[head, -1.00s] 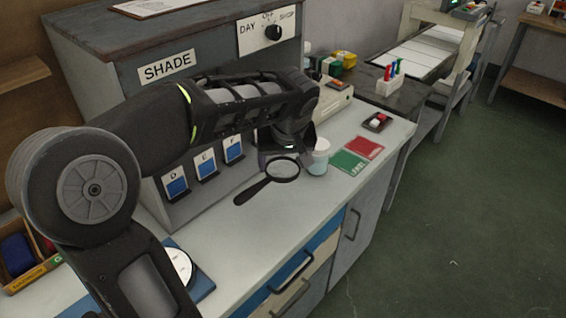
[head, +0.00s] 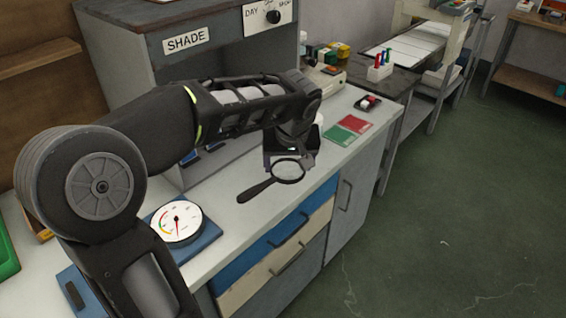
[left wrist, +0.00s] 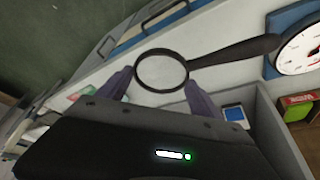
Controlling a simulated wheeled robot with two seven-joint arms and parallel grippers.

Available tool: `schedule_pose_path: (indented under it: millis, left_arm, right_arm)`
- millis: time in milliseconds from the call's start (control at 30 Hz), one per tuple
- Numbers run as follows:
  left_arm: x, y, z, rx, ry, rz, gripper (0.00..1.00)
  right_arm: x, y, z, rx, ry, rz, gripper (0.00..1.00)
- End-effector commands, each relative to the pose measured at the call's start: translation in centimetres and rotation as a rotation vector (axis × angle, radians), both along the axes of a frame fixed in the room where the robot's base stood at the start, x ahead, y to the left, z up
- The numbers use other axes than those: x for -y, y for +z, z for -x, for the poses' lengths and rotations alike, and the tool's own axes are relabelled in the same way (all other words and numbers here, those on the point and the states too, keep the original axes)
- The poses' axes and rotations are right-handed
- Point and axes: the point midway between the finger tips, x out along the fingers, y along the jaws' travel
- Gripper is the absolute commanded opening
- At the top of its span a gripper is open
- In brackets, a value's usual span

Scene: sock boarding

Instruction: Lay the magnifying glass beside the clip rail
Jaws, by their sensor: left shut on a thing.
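The magnifying glass (head: 288,170) has a round clear lens with a black rim and a black handle (head: 257,190). My left gripper (head: 290,157) is shut on it at the lens rim. In the left wrist view the lens (left wrist: 161,71) sits between the two fingers of the gripper (left wrist: 160,91). I cannot make out a clip rail in either view. My right gripper is not in view.
The pale counter (head: 236,218) carries a round dial gauge (head: 176,221) on a blue base. Green and red pads (head: 356,125) and a small dark tray (head: 368,103) lie farther right. A grey cabinet marked SHADE (head: 186,40) stands behind my arm. Drawers front the counter.

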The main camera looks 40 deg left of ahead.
Motion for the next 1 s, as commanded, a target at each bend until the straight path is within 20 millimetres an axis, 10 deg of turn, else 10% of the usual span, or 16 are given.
schedule_pose_path:
  millis: [700,1000]
  left_arm:
    - [16.1,-11.4,-5.7,-0.001,-0.695,-0.002,0.24]
    - [17.4,-12.3,-5.5,0.002,-0.730,-0.001,0.24]
  right_arm:
    - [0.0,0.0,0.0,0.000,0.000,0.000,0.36]
    - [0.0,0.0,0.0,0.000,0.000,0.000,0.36]
